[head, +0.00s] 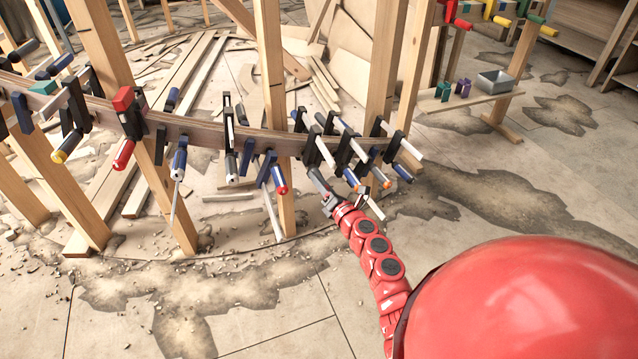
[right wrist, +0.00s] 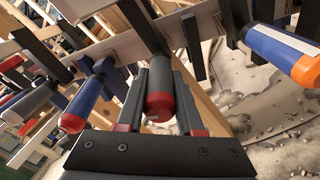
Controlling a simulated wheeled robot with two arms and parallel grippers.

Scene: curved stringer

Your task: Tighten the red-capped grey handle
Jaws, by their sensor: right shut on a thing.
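The red-capped grey handle (right wrist: 160,92) is in the middle of the right wrist view, its red end towards my palm. The two dark fingers of my right gripper (right wrist: 161,100) lie on either side of it, shut on it. In the head view, my right gripper (head: 322,190) is at the lower side of the clamp cluster on the curved stringer (head: 205,130). There the gripper and nearby clamps hide the handle. My left gripper is not in view.
A blue handle with a red end (right wrist: 82,105) is left of the gripper in the right wrist view, and a blue-and-orange handle (right wrist: 280,52) is at right. Wooden posts (head: 272,100) hold the stringer. A shelf (head: 470,100) stands at back right. Open floor lies in front.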

